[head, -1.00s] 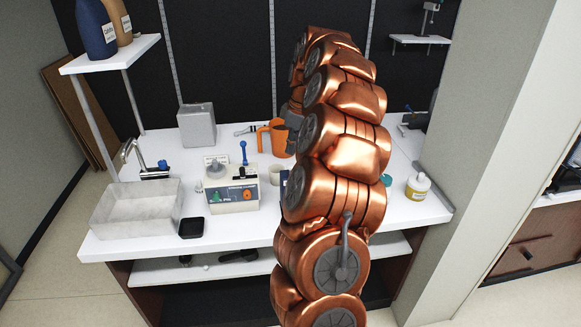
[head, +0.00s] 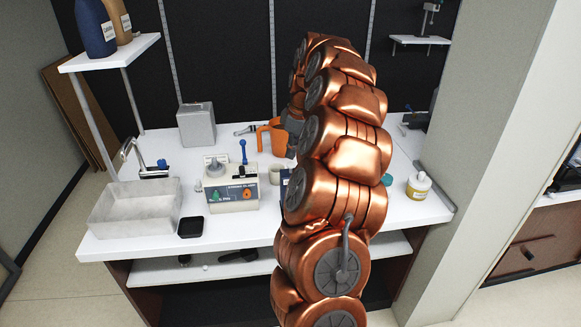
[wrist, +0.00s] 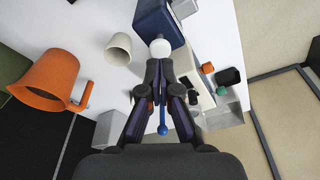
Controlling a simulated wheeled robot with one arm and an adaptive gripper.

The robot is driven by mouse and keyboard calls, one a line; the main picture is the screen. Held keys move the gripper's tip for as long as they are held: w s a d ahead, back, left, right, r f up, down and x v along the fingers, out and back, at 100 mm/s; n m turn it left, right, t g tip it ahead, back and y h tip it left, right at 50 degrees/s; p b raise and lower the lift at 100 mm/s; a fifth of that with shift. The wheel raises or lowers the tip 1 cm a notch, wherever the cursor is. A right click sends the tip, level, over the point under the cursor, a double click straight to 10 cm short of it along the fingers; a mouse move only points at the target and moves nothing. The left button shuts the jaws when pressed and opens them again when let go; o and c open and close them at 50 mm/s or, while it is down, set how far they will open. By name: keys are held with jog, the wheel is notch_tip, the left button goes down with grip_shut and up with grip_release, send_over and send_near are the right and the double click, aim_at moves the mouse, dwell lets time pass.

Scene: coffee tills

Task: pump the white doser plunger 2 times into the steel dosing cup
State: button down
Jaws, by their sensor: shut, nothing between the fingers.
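In the wrist view, a white round knob (wrist: 160,46), apparently the doser plunger's top, shows just beyond my fingertips. A dark blue box (wrist: 152,18) is behind it, probably the doser body. My gripper (wrist: 160,64) is shut and empty, its tips overlapping the knob's lower edge in the picture; I cannot tell whether they touch it. In the head view, my copper arm hides the plunger and most of the blue box (head: 284,185), and only dark parts of the gripper show behind the arm. I cannot clearly identify the steel dosing cup.
An orange jug (head: 267,140) and a cream cup (head: 275,175) stand near the gripper. A control box (head: 230,190) with a blue lever, a black tray (head: 191,227), a sink basin (head: 140,207) and a grey box (head: 197,126) are farther left.

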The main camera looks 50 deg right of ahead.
aim_at(291, 163)
jog(key=shift+f, duration=0.3)
jog(key=shift+s+b+x, duration=0.15)
jog(key=shift+b+x, duration=0.25)
jog(key=shift+x, duration=0.3)
jog(key=shift+s+b+x, duration=0.1)
jog(key=shift+b+x, duration=0.3)
jog(key=shift+x, duration=0.25)
jog(key=shift+d, duration=0.1)
jog(key=shift+w+a+p+v, duration=0.15)
jog(key=shift+p+v, duration=0.15)
jog(key=shift+v, duration=0.55)
jog(key=shift+w+p+v, duration=0.2)
jog(key=shift+p+v, duration=0.05)
jog(key=shift+v, duration=0.6)
jog(key=shift+w+a+p+v, duration=0.15)
jog(key=shift+p+v, duration=0.15)
jog(key=shift+v, duration=0.55)
jog(key=shift+d+f, duration=0.1)
jog(key=shift+f, duration=0.15)
